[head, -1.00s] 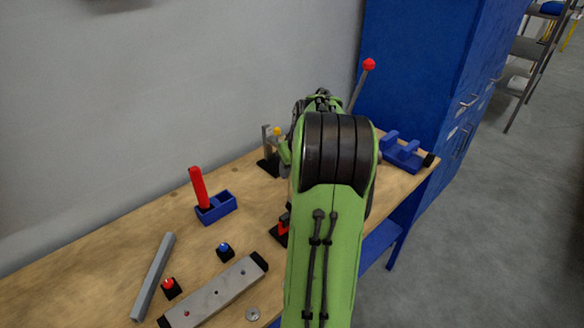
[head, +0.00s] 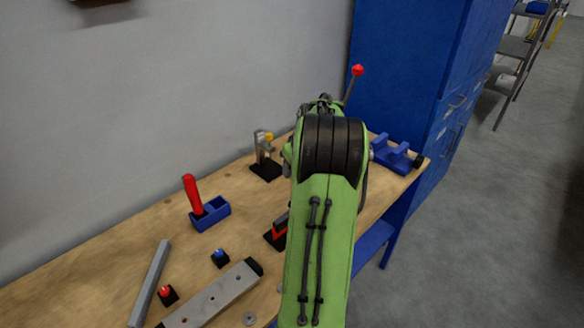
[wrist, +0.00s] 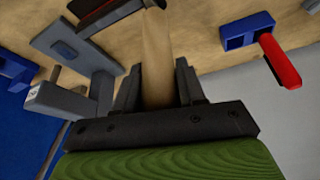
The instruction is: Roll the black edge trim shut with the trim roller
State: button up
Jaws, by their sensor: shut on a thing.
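My gripper (wrist: 157,90) is shut on a pale wooden handle (wrist: 157,55) in the wrist view. The handle stands between the two dark fingers and runs up towards the picture's top edge; I take it for the trim roller, but no roller wheel shows clearly. A dark strip with a grey part (wrist: 112,14) lies near the handle's far end; I cannot tell whether it is the black edge trim or whether the tool touches it. In the head view my green arm hides the gripper and what it holds.
On the bench (head: 110,265) are a blue holder with a red handle (head: 192,190), a metal plate (head: 215,298), a grey bar (head: 150,283), buttons and a clamp (head: 264,150). A red-knobbed lever (head: 357,71) and blue fixture (head: 394,155) stand beyond my arm. A wall bounds the left.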

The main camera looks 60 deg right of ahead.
jog(key=shift+s+d+p, duration=0.25)
jog(key=shift+d+p, duration=0.05)
jog(key=shift+d, duration=0.5)
jog(key=shift+f, duration=0.1)
jog(key=shift+s+d+r+p, duration=0.2)
jog(key=shift+d+p, duration=0.2)
jog(key=shift+p, duration=0.15)
jog(key=shift+d, duration=0.3)
grip_shut()
jog(key=shift+s+d+f+p, duration=0.1)
jog(key=shift+d+f+p, duration=0.05)
jog(key=shift+d+p, duration=0.45)
jog(key=shift+d, duration=0.1)
